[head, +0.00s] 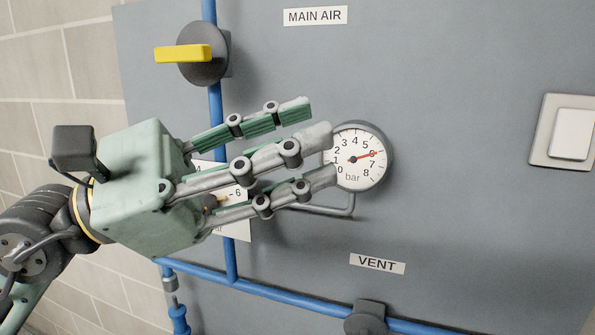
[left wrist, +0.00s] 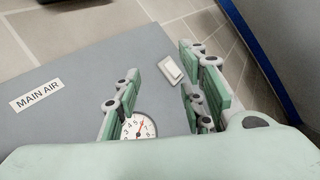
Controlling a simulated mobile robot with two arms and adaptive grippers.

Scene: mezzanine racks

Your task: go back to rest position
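My left gripper (head: 316,142), pale green with several jointed grey fingers, comes in from the left in front of the grey panel (head: 470,60). Its fingers point right, and their tips are at the left edge of the pressure gauge (head: 366,172) in the head view. I cannot tell whether they touch it. In the left wrist view the fingers (left wrist: 165,85) are spread apart with nothing between them. The gauge (left wrist: 146,130) shows there behind a finger. My right gripper is in neither view.
A yellow lever (head: 183,54) lies horizontal on a round valve at upper left. A blue pipe (head: 280,294) runs along the bottom to the vent valve (head: 366,318). A white switch (head: 571,134) is at right.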

